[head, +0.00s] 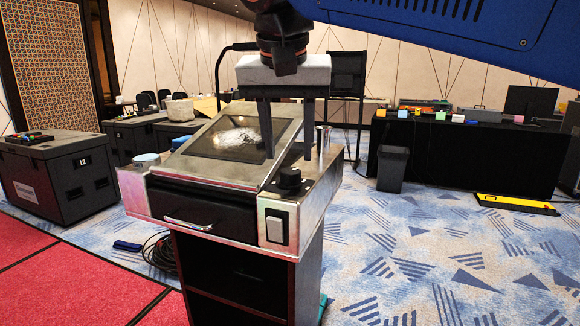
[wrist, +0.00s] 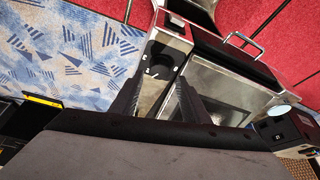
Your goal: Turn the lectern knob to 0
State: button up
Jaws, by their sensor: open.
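The lectern (head: 160,205) stands in front of me, with a tilted screen and a metal top. Its black round knob (head: 289,180) is on the right side of the top, and also shows in the wrist view (wrist: 161,62) on a dark plate with small white marks. The knob's setting is too small to read. My gripper (head: 288,157) is open and empty, fingers pointing down above the knob, one to each side of it in the picture. In the wrist view the fingers (wrist: 160,82) also lie apart, with the knob just beyond them.
A pale rocker switch (head: 276,227) is on the lectern's front, right of a drawer handle (head: 188,224). A metal cylinder (head: 323,140) stands behind the knob. Dark cases and a black-draped table (head: 470,155) stand further back.

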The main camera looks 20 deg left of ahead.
aim_at(290, 171)
jog(key=shift+x, duration=2.65)
jog(key=c, duration=0.8)
